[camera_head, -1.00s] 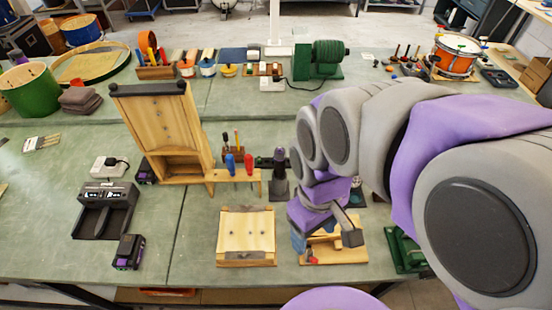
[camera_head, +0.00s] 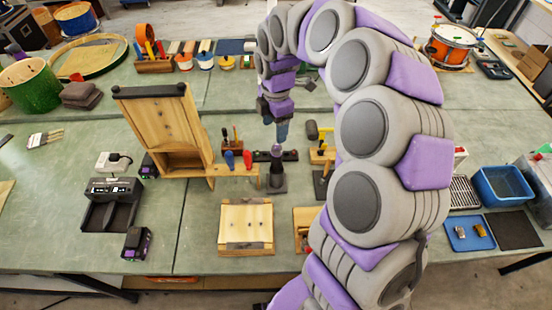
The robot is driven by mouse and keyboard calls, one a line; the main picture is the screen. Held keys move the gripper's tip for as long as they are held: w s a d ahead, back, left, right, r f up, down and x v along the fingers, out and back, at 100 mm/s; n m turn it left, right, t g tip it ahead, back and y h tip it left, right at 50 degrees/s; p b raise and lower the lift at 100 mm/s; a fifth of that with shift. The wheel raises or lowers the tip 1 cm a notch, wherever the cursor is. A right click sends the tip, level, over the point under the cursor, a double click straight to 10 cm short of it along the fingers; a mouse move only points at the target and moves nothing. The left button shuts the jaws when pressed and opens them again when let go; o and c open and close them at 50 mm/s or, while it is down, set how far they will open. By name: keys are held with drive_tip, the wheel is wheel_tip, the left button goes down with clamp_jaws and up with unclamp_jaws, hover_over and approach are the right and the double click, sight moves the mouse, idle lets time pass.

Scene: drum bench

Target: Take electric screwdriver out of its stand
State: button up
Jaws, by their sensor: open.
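The dark grey electric screwdriver (camera_head: 277,160) stands upright in its black stand (camera_head: 277,187) on the green bench, just right of the small wooden rack. My gripper (camera_head: 282,138) points down directly above the screwdriver's top end in the picture. The jaws are open, seen nearly edge-on, and nothing is held in them. I cannot tell the exact gap between the fingertips and the screwdriver.
The wooden rack (camera_head: 235,170) holds red and blue handled tools close on the left. A wooden panel block (camera_head: 246,226) lies in front. A tall wooden stand (camera_head: 165,130) rises behind left. My arm hides much of the right bench.

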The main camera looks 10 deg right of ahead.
sight(278, 148)
drive_tip(key=w+f, duration=0.1)
drive_tip(key=f, duration=0.3)
drive_tip(key=w+d+f+n, duration=0.1)
drive_tip(key=f, duration=0.4)
drive_tip(key=w+d+f+n, duration=0.1)
drive_tip(key=w+f, duration=0.1)
drive_tip(key=f, duration=0.2)
drive_tip(key=shift+w+f, duration=0.1)
drive_tip(key=shift+f, duration=0.1)
drive_tip(key=shift+w+f, duration=0.15)
drive_tip(key=shift+f, duration=0.85)
drive_tip(key=shift+w+f, duration=0.2)
drive_tip(key=shift+f, duration=0.85)
drive_tip(key=shift+w+f, duration=0.15)
drive_tip(key=shift+f, duration=0.85)
drive_tip(key=shift+c, duration=0.2)
drive_tip(key=shift+r, duration=0.1)
clamp_jaws()
